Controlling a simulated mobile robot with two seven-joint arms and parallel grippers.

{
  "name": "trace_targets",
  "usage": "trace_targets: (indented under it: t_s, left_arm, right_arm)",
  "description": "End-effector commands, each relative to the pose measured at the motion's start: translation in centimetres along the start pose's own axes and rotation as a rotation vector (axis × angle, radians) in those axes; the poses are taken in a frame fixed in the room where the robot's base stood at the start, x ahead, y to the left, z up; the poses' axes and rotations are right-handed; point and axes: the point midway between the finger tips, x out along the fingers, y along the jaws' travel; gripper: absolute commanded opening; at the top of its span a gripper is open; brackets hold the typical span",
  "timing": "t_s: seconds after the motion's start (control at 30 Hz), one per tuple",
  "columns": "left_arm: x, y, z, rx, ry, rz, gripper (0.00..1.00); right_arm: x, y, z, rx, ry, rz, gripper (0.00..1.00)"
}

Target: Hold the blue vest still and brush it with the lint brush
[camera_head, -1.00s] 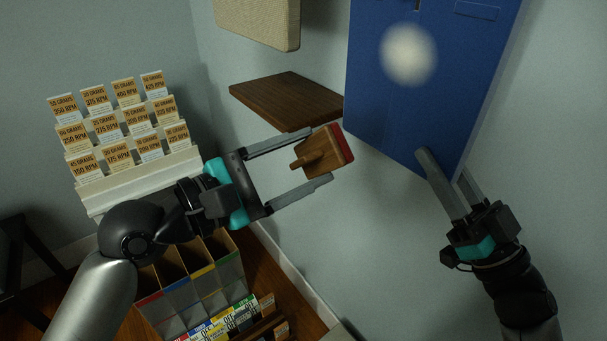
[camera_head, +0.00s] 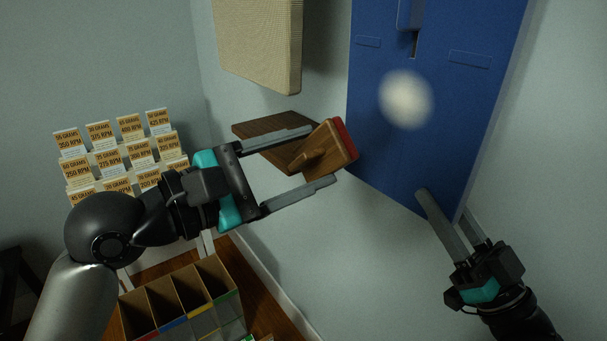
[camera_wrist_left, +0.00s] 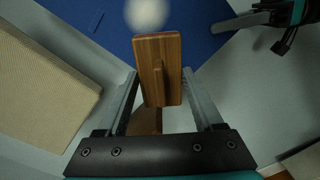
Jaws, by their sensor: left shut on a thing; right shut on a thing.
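The blue vest (camera_head: 400,160) hangs flat against the wall at the upper right, with a pale round fuzzy patch (camera_head: 406,99) on it. My left gripper (camera_head: 323,157) is shut on the lint brush (camera_head: 327,150), a wooden block with a handle and a red face turned toward the vest. The brush is close to the vest's left edge; I cannot tell whether they touch. In the left wrist view the brush (camera_wrist_left: 158,85) is between the fingers, just below the pale patch (camera_wrist_left: 147,14). My right gripper (camera_head: 445,212) is shut on the vest's lower right edge.
A brown wooden shelf (camera_head: 262,128) is on the wall behind the brush. A beige woven panel (camera_head: 258,45) hangs above it. A rack of labelled cards (camera_head: 112,150) stands at the left, above cardboard bins (camera_head: 180,298). Bare wall lies below the vest.

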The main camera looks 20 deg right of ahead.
Motion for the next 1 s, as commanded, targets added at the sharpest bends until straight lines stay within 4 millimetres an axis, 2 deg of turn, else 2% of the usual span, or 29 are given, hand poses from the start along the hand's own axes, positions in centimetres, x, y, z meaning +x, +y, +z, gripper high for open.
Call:
trace_targets:
  t_s: [0.33, 0.73, 1.0]
  left_arm:
    - [0.0, 0.3, 0.3, 0.002, -0.001, 0.001, 0.24]
    - [-0.1, 3.6, 3.6, 0.004, -0.002, 0.001, 0.24]
    - [-0.1, 4.3, 4.3, 0.000, 0.000, 0.000, 0.24]
  right_arm:
    - [0.0, 0.0, 0.0, 0.000, 0.001, 0.000, 0.00]
    - [0.0, 0.0, 0.0, 0.000, 0.001, 0.000, 0.00]
    - [0.0, 0.0, 0.0, 0.000, 0.001, 0.000, 0.00]
